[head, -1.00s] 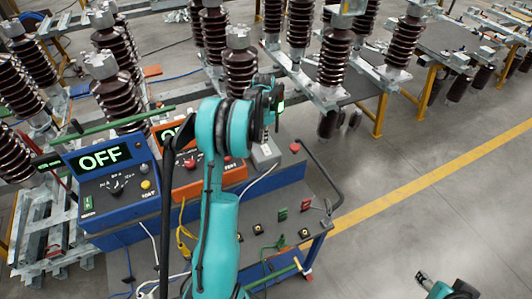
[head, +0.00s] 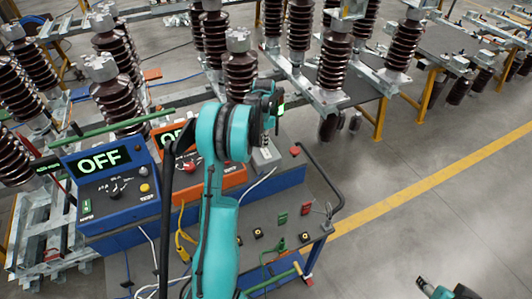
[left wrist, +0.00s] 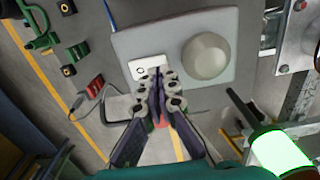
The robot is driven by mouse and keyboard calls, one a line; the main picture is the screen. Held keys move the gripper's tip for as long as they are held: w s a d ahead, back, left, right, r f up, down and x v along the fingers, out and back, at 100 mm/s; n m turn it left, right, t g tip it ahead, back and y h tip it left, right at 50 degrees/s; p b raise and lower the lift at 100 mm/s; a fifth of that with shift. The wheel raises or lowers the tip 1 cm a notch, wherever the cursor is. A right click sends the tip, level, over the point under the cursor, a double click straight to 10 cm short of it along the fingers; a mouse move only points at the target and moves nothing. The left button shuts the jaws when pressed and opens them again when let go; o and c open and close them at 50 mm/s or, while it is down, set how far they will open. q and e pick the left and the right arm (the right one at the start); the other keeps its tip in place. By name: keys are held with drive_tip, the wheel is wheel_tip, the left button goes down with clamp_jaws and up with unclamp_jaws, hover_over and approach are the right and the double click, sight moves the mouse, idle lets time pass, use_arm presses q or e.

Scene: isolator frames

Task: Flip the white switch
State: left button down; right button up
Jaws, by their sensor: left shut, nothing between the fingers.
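The white switch (left wrist: 150,65) is a small pale plate with a dark round mark, on a light grey box (left wrist: 190,20) in the left wrist view. My left gripper (left wrist: 161,76) is shut and empty. Its fingertips overlap the plate's lower right edge in that view; I cannot tell whether they touch it. In the head view the grey box (head: 265,157) sits on the bench, and my left gripper (head: 265,138) is just above it, with the switch hidden or too small to make out. Part of my right arm shows at the bottom right; its jaws are unclear.
A round whitish dome (left wrist: 208,55) stands beside the switch on the box. A blue panel (head: 110,185) reading OFF and an orange panel (head: 205,180) stand at left. A red button (head: 295,152) and a black rail (head: 325,180) lie at right. Floor is clear at right.

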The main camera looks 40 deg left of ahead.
sight(264, 150)
use_arm(q)
drive_tip(key=shift+f+b, duration=0.85)
drive_tip(key=shift+f, duration=0.2)
idle(0.9)
drive_tip(key=shift+r+p, duration=1.9)
drive_tip(key=shift+r, duration=1.65)
drive_tip(key=s+d+r+n+t+b, duration=0.1)
drive_tip(key=s+d+b, duration=0.2)
drive_tip(key=d+b, duration=0.35)
drive_tip(key=s+d+r+n+t+b, duration=0.1)
drive_tip(key=s+d+r+t+b, duration=0.2)
drive_tip(key=d, duration=0.7)
drive_tip(key=s+d+f+n+t+b, duration=0.3)
drive_tip(key=s+d+f+b, duration=0.6)
drive_tip(key=s+d+f, duration=0.4)
drive_tip(key=s+d, duration=0.1)
drive_tip(key=s, duration=0.2)
drive_tip(key=shift+b, duration=0.35)
